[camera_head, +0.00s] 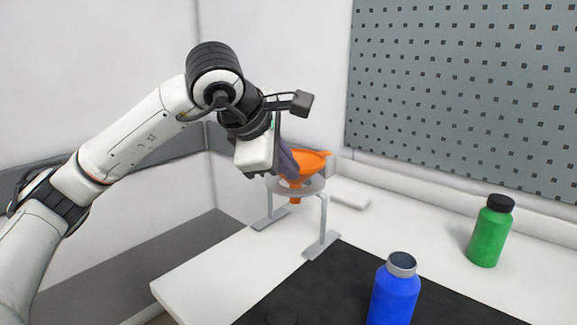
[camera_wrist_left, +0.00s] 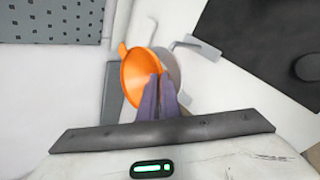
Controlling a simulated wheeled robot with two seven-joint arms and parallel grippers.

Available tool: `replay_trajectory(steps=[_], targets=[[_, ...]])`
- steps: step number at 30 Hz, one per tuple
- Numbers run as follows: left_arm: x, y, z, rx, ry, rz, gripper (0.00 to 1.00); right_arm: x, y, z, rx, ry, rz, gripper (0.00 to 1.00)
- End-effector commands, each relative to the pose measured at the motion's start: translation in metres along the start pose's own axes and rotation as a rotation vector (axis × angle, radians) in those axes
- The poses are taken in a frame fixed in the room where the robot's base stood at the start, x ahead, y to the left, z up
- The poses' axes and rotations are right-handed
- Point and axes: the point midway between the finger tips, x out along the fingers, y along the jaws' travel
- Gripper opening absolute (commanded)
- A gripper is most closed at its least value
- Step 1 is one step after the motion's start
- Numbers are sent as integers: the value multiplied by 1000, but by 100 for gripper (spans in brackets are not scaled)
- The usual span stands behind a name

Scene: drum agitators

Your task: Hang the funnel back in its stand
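The orange funnel (camera_head: 314,160) is at the grey ring stand (camera_head: 322,210), its wide mouth above the ring. Its spout shows below the ring and seems to pass through it; the mouth looks a little tilted. In the left wrist view the funnel (camera_wrist_left: 136,76) overlaps the stand's ring (camera_wrist_left: 172,66). My left gripper (camera_head: 288,161) reaches down from the upper left, its purple-grey fingers close together at the funnel's near side. In the left wrist view the fingers (camera_wrist_left: 160,80) pinch the funnel's wall; the exact contact is partly hidden. My right gripper is not in view.
The stand's feet rest on the white table (camera_head: 205,270). A pale flat block (camera_head: 349,194) lies behind the stand. A blue bottle (camera_head: 394,295) stands at the front right on a black mat (camera_head: 300,290). A green bottle (camera_head: 490,235) stands farther right, before a grey pegboard (camera_head: 465,90).

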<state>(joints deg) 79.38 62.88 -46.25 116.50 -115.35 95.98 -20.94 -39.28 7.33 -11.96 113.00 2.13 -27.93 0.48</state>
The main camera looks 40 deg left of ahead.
Motion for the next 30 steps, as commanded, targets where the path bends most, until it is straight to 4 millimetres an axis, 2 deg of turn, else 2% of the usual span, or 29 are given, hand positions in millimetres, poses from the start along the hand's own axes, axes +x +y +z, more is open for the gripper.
replay_trajectory(steps=[18,22,28,29,30], targets=[[4,-3,-1,0,0,0,0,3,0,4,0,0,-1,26],[4,-3,-1,0,0,0,24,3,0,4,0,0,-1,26],[4,-3,-1,0,0,0,25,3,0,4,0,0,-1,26],[4,-4,-1,0,0,0,27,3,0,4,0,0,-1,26],[4,-4,-1,0,0,0,34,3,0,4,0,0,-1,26]])
